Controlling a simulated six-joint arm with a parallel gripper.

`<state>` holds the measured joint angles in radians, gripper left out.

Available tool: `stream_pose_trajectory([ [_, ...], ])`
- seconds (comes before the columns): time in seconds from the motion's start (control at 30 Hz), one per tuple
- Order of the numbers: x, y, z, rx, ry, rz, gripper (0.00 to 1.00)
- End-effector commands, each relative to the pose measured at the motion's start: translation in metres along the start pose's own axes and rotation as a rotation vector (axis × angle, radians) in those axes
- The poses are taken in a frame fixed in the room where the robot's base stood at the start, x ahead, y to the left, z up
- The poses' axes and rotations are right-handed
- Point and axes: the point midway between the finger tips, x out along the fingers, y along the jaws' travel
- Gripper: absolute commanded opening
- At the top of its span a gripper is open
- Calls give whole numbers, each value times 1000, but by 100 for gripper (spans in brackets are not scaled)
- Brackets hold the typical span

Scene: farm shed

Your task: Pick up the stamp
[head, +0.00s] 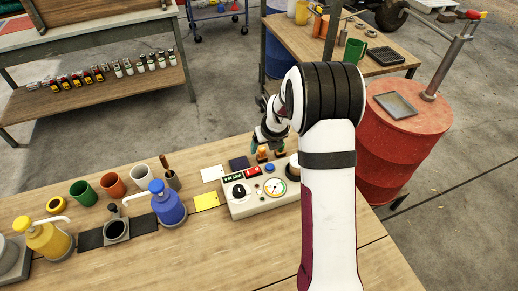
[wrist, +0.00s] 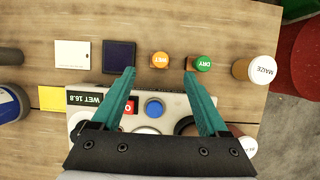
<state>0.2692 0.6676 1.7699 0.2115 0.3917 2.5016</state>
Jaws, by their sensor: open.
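Two small stamps stand on the wooden bench in the wrist view: an orange-topped one marked WET (wrist: 160,61) and a green-topped one marked DRY (wrist: 201,63). The orange stamp (head: 262,154) also shows in the head view behind the meter box. My gripper (wrist: 159,73) is open and empty, with teal fingers. The orange stamp sits just beyond the gap between the fingertips in the wrist view; the green stamp lies near the right fingertip. In the head view my gripper (head: 260,146) is small and partly hidden by my arm.
A dark pad (wrist: 119,56) and a white card (wrist: 72,54) lie left of the stamps. A meter box (head: 262,192) reading WET 16.8 lies below the fingers. A MAIZE container (wrist: 258,70) stands at right. Blue (head: 168,208) and yellow (head: 48,240) pump bottles stand left.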

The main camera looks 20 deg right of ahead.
Motion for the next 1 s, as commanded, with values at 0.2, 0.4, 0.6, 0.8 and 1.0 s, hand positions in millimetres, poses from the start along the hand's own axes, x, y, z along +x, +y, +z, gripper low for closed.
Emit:
stream_pose_trajectory([
  [0.2,28,0,0,-1,1,1,78],
  [0.4,67,0,2,-3,1,1,78],
  [0.6,77,0,2,-3,-2,0,78],
  [0.8,77,0,2,-3,-2,0,60],
  [1.0,76,0,2,-3,-1,0,24],
])
